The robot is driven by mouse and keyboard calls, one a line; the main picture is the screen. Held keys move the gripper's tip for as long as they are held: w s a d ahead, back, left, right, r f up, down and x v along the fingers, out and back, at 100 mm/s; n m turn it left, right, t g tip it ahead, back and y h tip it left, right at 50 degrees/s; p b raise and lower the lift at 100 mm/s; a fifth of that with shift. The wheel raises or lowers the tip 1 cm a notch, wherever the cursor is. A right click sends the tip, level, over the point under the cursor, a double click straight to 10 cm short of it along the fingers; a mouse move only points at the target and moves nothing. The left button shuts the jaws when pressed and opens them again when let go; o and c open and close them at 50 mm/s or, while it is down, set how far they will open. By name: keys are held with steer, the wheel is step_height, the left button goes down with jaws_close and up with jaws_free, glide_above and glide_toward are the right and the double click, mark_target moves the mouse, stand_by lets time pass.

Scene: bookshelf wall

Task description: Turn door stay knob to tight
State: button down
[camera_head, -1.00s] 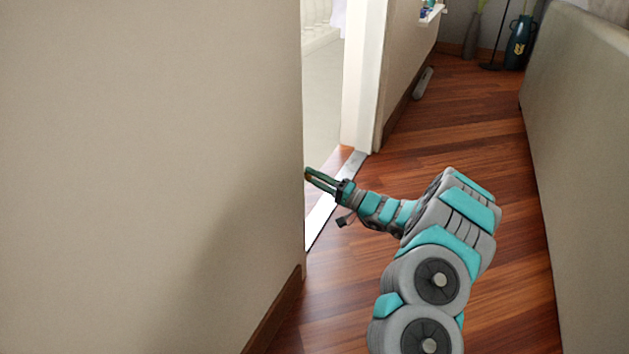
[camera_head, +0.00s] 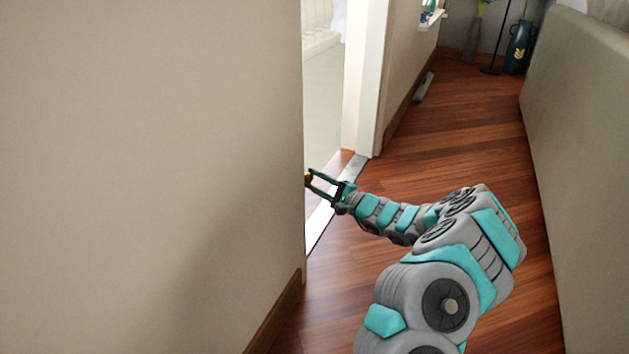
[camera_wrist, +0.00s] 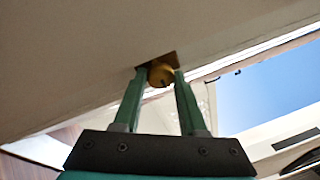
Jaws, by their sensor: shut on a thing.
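In the head view my gripper (camera_head: 311,178) reaches left to the wall's edge at the doorway. A bit of the brass knob (camera_head: 308,177) shows there between the fingertips. The rest of its mount is hidden behind the wall edge. I cannot tell the knob's setting from any mark.
A large beige wall (camera_head: 150,150) fills the left, close to my gripper. A white door frame (camera_head: 365,80) stands behind it. A beige panel (camera_head: 580,150) bounds the right. Wooden floor (camera_head: 470,120) lies open between. A dark green vase (camera_head: 520,45) stands far back.

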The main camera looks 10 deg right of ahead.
stand_by(0.5)
steer(key=c, duration=0.8)
jaws_free()
steer(key=shift+a, duration=0.1)
steer(key=shift+o, duration=0.2)
steer(key=v, duration=0.7)
steer(key=shift+s+d, duration=0.3)
